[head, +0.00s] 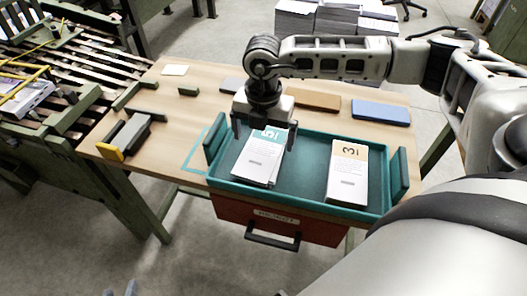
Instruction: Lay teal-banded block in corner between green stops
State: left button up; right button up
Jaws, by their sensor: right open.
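The teal-banded block (257,165), a white paper-like stack with a teal band marked 5 at its far end, lies in the left part of the teal tray (304,176). My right gripper (265,133) is open above the block's banded end, with one finger at each side. The wrist hides part of the far end, and I cannot tell whether the fingers touch it. Only the tips of my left gripper (120,291) show at the bottom edge, apart and empty.
An orange-banded block (347,178) lies at the tray's right. A blue slab (380,111) and brown slab (314,99) lie behind the tray. Bare wood (175,125) lies left of the tray.

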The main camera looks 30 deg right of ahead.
aim_at(263, 149)
notch_tip(263, 149, down, 4)
jog(key=shift+f, duration=0.1)
jog(key=c, duration=1.3)
